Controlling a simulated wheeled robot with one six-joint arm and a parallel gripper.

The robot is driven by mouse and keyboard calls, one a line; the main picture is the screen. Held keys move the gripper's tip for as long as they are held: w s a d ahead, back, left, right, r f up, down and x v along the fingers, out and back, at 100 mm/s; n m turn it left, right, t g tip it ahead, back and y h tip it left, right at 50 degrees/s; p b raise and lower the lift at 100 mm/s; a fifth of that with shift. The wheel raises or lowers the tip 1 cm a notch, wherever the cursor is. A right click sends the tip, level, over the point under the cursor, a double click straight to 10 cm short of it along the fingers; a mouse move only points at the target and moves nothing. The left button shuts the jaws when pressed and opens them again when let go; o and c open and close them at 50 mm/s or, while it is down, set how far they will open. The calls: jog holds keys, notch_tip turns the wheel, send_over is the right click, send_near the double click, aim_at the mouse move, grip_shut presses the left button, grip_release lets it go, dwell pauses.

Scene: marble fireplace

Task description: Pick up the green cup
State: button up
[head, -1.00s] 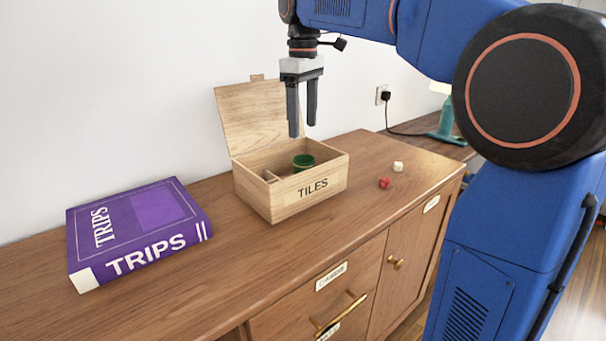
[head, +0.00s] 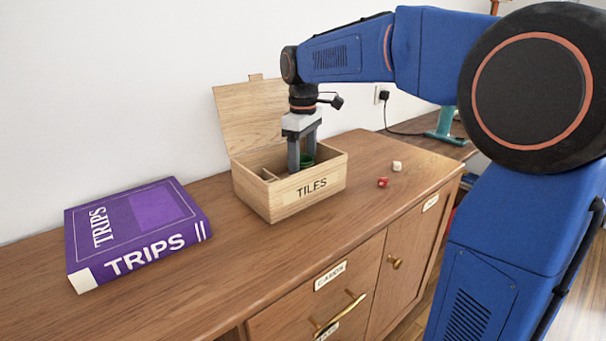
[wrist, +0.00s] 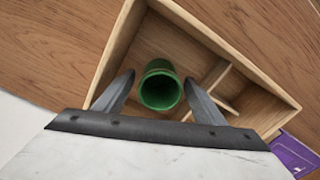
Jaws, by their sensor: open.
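The green cup (wrist: 160,86) stands inside the wooden box marked TILES (head: 310,190), in its larger compartment. In the head view only a sliver of the cup (head: 307,160) shows behind my fingers. My gripper (head: 301,163) points down into the box and is open. In the wrist view my gripper (wrist: 160,88) has one finger on each side of the cup, with a visible gap to each. The cup's open mouth faces the wrist camera. I cannot tell how deep the fingertips reach along the cup.
The box's open lid (head: 245,115) leans up behind it, near the wall. Dividers (wrist: 220,85) form small compartments beside the cup. A purple TRIPS book (head: 138,230) lies to the left. A red die (head: 383,182) and a white die (head: 397,166) lie to the right.

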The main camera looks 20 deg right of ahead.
jog(key=shift+f, duration=0.55)
jog(key=c, duration=1.2)
jog(key=shift+o, duration=0.2)
jog(key=shift+r, duration=0.1)
